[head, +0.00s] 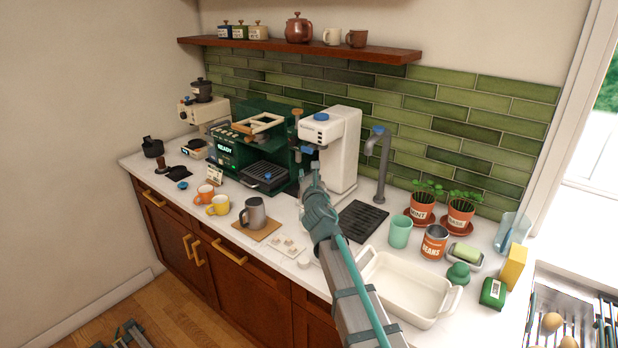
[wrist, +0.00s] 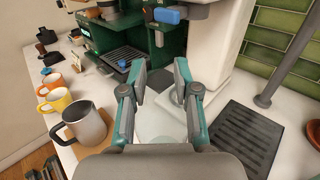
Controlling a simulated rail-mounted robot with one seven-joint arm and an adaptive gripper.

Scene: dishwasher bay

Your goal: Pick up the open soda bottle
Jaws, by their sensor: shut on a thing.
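My gripper (head: 313,182) is above the counter, in front of the white column-shaped machine in the head view. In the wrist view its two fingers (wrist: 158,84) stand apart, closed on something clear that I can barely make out. A pale, see-through round shape (wrist: 162,122) shows between and below the fingers. I cannot tell from its outline whether it is the soda bottle. No other soda bottle shows plainly in either view. My arm hides part of the counter in the head view.
The white machine (head: 341,145) and green coffee machine (head: 240,150) stand behind. A steel pitcher (head: 254,214) and orange and yellow mugs are to the left. A black drain grate (head: 361,219), tap (head: 379,160), white dish (head: 405,285) and several small goods lie right.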

